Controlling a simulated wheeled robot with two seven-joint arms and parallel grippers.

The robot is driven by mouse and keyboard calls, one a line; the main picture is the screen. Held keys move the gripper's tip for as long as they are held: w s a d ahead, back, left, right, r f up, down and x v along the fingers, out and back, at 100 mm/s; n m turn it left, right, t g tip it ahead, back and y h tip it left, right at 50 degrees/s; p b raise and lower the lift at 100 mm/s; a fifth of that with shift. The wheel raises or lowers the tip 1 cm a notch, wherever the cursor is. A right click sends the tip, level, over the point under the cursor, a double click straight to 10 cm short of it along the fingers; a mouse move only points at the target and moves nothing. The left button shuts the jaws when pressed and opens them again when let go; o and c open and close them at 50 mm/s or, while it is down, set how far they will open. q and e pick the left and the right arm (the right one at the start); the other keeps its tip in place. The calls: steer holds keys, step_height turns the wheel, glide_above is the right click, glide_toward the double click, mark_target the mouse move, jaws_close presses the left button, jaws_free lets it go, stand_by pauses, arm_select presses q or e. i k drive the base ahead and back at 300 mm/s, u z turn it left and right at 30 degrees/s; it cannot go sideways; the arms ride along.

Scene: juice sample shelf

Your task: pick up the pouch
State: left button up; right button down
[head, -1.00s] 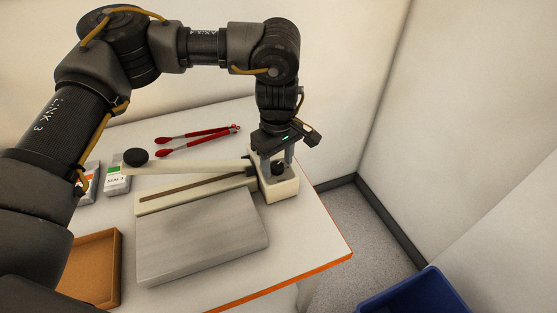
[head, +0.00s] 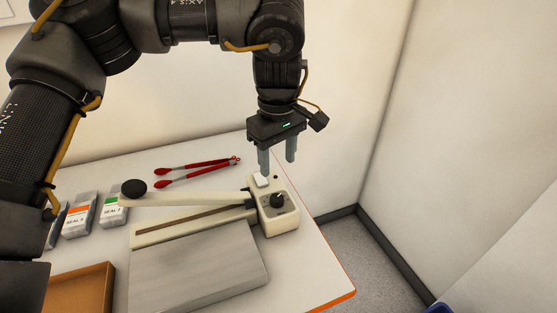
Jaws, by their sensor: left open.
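Another at the far left is partly hidden behind my left arm. My left gripper (head: 277,164) is open and empty, pointing down above the control end of a heat sealer (head: 195,225), well to the right of the pouches. My right gripper is not in view.
The sealer has a raised arm with a black round knob (head: 133,188) and a grey plate (head: 195,269) in front. Red tongs (head: 195,171) lie behind it. A brown tray (head: 80,288) is at the front left. The table's right edge is orange.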

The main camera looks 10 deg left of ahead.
mark_target(78, 222)
steer(key=k, duration=1.5)
